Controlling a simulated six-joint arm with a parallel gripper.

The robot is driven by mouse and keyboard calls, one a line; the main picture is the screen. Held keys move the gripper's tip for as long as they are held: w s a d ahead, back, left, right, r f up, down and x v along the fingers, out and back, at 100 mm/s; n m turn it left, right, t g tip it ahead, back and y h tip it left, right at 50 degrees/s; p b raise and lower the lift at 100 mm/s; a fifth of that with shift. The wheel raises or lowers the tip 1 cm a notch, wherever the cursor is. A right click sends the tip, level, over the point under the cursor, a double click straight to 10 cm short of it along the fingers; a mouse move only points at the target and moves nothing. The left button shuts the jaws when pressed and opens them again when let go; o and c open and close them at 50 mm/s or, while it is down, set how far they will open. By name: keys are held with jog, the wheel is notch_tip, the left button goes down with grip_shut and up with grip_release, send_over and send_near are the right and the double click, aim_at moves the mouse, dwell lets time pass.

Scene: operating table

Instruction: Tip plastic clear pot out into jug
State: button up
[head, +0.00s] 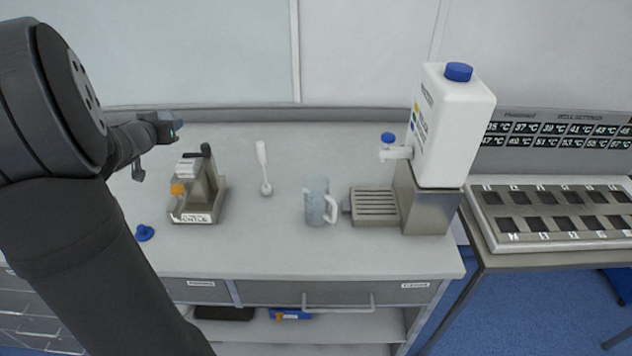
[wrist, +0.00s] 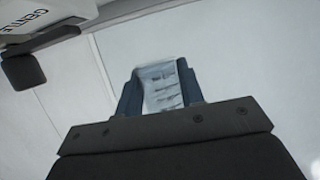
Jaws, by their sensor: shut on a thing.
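My gripper (wrist: 160,90) is shut on the plastic clear pot (wrist: 160,84), which shows between the blue fingers in the wrist view as a pale, see-through piece with dark markings. In the head view my gripper (head: 163,127) is at the left, above the back of the table, and the pot cannot be made out there. The jug (head: 316,203) is clear with a handle on its right. It stands upright on the middle of the table, well to the right of my gripper. I cannot tell what is in the pot.
A metal stand with an orange-topped item (head: 196,190) is left of the jug. A blue lid (head: 145,232) lies near the left front. A white long-handled tool (head: 263,167) is behind the jug. A white dispenser bottle (head: 452,125) over a drip grate (head: 375,203) stands at the right.

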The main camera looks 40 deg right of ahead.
jog(key=s+d+r+m+g+h, duration=0.2)
jog(key=s+d+r+m+g, duration=0.15)
jog(key=d, duration=0.35)
jog(key=s+d+r+m+g+h, duration=0.1)
jog(key=s+d+r+m+g, duration=0.3)
jog(key=d, duration=0.4)
jog(key=s+d+f+m+g, duration=0.3)
jog(key=s+f+g, duration=0.1)
jog(key=s, duration=0.4)
jog(key=s+d+f+m+g+y, duration=0.1)
jog(key=s+d+f+m+g, duration=0.2)
jog(key=s+f, duration=0.3)
jog(key=shift+s+d+f+m+g, duration=0.2)
jog(key=shift+s+m+g, duration=0.35)
jog(key=shift+s, duration=0.7)
jog(key=shift+s, duration=0.1)
